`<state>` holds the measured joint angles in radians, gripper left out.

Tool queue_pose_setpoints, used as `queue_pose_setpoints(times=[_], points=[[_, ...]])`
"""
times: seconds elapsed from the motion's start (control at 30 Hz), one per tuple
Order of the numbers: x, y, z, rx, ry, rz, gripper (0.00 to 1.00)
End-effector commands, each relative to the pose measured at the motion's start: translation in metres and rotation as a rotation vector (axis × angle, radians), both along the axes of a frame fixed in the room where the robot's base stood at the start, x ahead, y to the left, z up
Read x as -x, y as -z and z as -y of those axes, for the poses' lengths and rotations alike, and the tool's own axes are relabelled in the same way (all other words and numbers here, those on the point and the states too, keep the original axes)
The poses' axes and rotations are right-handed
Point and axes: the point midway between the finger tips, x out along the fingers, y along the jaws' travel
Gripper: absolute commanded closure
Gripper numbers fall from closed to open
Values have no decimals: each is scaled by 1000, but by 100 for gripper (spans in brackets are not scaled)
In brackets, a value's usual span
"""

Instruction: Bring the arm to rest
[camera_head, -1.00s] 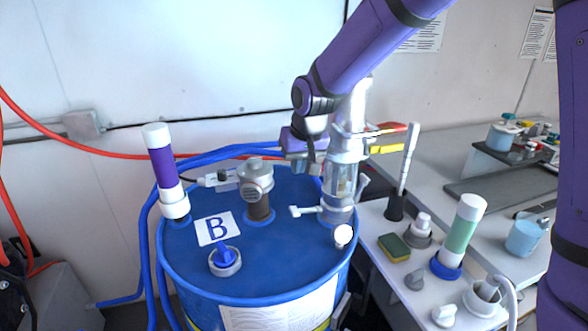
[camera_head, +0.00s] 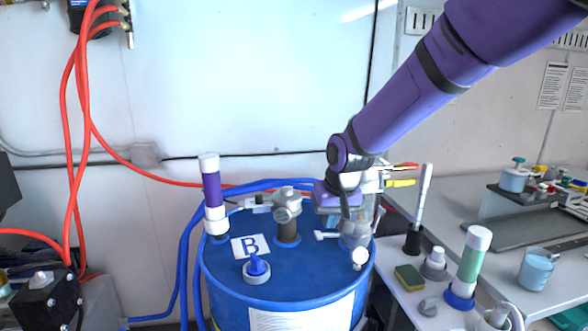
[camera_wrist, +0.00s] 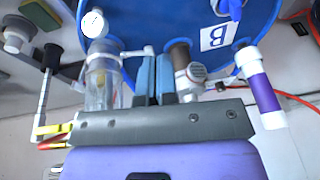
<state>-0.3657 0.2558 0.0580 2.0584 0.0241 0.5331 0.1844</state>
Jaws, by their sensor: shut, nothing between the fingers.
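My gripper (camera_wrist: 153,82) is shut and empty, its two blue-grey fingers side by side in the wrist view. In the head view my purple arm reaches in from the upper right, and the gripper end hangs over the back right of the blue drum (camera_head: 290,290). There it partly hides the clear sight-glass fitting (camera_head: 357,232). In the wrist view the fingers lie between this glass fitting (camera_wrist: 103,82) and the grey metal fitting (camera_wrist: 190,80) on the drum. I cannot tell whether the gripper touches either one.
A purple-and-white tube (camera_head: 213,195) stands at the drum's left, by the B label (camera_head: 250,246). On the right bench are a sponge (camera_head: 409,278), a green-and-white bottle (camera_head: 470,262) and a beaker (camera_head: 536,268). Red hoses (camera_head: 80,130) hang at the left wall.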

Motion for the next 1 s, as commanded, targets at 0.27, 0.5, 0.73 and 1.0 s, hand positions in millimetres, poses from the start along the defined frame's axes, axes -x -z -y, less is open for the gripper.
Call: queue_pose_setpoints(times=[0.27, 0.5, 0.73, 1.0], points=[[8, -16, 14, 2, 11, 11, 100], [21, -37, 35, 5, 26, 25, 100], [46, -68, 67, 11, 50, 48, 100], [105, -115, 125, 23, 101, 90, 100]])
